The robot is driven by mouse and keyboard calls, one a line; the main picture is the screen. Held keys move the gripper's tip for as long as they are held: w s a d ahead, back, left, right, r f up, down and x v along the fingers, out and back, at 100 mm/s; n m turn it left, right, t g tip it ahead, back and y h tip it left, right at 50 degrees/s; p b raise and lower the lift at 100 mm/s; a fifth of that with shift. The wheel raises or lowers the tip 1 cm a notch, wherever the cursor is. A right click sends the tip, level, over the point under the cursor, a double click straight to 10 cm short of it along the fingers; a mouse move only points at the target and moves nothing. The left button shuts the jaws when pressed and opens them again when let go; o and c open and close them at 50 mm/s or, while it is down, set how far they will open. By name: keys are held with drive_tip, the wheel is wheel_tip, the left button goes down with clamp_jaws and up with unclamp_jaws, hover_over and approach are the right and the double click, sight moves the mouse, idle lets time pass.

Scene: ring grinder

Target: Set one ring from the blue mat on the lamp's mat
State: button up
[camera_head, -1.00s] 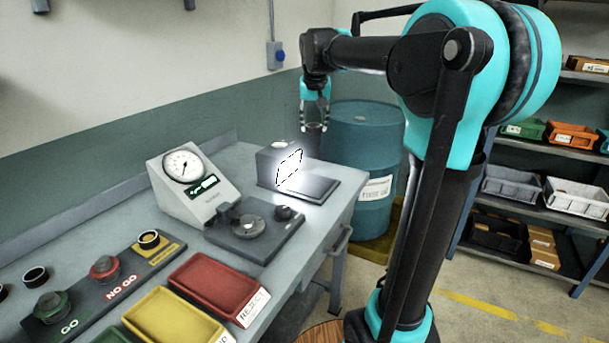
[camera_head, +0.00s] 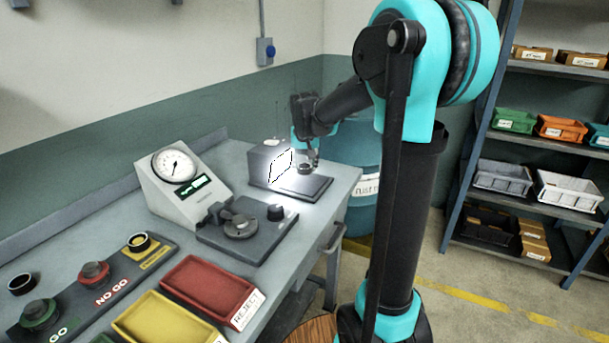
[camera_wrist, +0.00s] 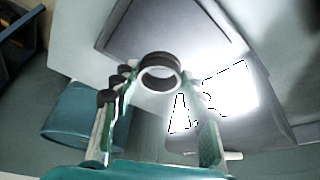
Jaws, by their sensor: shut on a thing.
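My gripper (camera_head: 308,163) is shut on a dark ring (camera_head: 305,169) above the lamp's mat, a dark flat plate (camera_head: 318,184) in front of the bright lamp box (camera_head: 264,163). In the wrist view, the ring (camera_wrist: 160,58) sits between the fingertips of my gripper (camera_wrist: 160,80), its opening showing, with the lamp's mat (camera_wrist: 175,30) behind it. I cannot tell exactly how small the gap to the mat is. Another dark ring (camera_head: 22,283) lies at the far left. I cannot make out the blue mat.
A dial gauge (camera_head: 180,180) and a dark fixture (camera_head: 245,228) stand left of the lamp. Red (camera_head: 208,285) and yellow (camera_head: 165,322) trays lie in front. A blue drum (camera_head: 355,145) stands behind the bench end.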

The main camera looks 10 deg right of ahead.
sight(305, 183)
drive_tip(key=shift+f, duration=1.9)
drive_tip(key=o, duration=1.2)
drive_tip(key=shift+f, duration=0.1)
drive_tip(key=v, duration=1.2)
drive_tip(key=shift+s, duration=0.1)
